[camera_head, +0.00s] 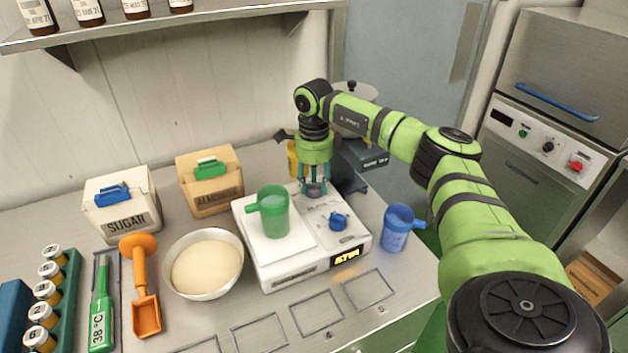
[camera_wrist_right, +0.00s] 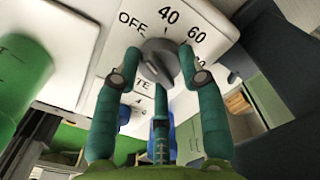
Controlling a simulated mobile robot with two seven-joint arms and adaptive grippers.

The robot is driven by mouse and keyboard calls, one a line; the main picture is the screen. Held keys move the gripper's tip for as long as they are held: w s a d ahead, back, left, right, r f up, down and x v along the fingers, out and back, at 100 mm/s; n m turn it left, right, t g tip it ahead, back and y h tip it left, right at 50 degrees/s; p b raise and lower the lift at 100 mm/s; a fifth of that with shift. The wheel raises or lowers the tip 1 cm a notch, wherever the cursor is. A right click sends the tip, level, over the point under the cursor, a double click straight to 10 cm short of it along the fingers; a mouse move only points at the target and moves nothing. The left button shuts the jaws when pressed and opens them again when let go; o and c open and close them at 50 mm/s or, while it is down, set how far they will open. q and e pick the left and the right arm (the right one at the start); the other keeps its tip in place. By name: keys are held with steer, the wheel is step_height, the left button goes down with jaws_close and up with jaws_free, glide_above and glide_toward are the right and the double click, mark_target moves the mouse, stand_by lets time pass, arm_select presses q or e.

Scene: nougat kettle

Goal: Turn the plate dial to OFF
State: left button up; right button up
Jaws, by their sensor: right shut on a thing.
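The grey plate dial (camera_wrist_right: 158,52) sits on the white top of the plate unit (camera_head: 288,277), with OFF, 40 and 60 printed around it. Part of another number shows beside my finger. I cannot surely tell which mark the dial points at. My right gripper (camera_head: 315,189) reaches down from above at the back right of the unit. In the wrist view its fingers are closed around the dial. The dial is hidden behind the fingers in the head view. My left gripper is not in view.
A green jug (camera_head: 275,213) stands on the plate, left of my gripper. A blue knob (camera_head: 338,221) is in front of it. A blue cup (camera_head: 397,229) stands to the right, and a white bowl (camera_head: 190,291) to the left. A yellow display lights the unit's front.

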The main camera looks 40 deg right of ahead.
mark_target(314, 183)
steer(key=shift+s+a+f+n, duration=0.1)
steer(key=shift+f+n, duration=0.05)
steer(key=shift+n, duration=0.15)
steer(key=o, duration=1.2)
steer(key=shift+c, duration=0.2)
steer(key=shift+r, duration=0.6)
step_height(314, 183, up, 11)
